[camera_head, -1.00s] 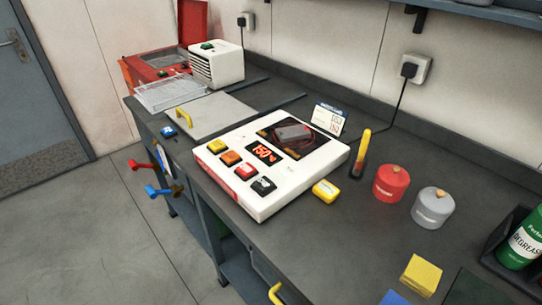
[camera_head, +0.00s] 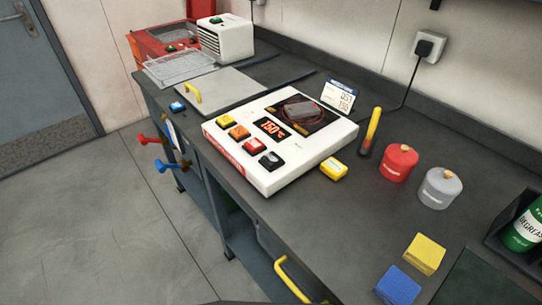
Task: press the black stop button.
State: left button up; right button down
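The black button (camera_head: 271,160) is the nearest in a row of buttons on a white control unit (camera_head: 300,178) on the dark workbench. Beside it in the row are a red button (camera_head: 254,146), an orange button (camera_head: 239,132) and a yellow button (camera_head: 224,120). A display (camera_head: 272,128) next to the row reads 150 °C. A dark panel with a grey block (camera_head: 301,111) on it takes up the far part of the unit. Nothing covers the black button. Neither of my grippers is in view.
A yellow block (camera_head: 334,169), a yellow-and-black stick (camera_head: 371,131), a red canister (camera_head: 398,162) and a grey canister (camera_head: 440,188) stand right of the unit. A card (camera_head: 339,96) stands behind it. Yellow (camera_head: 425,253) and blue (camera_head: 399,285) pads lie at the near right. Open floor (camera_head: 130,235) is at left.

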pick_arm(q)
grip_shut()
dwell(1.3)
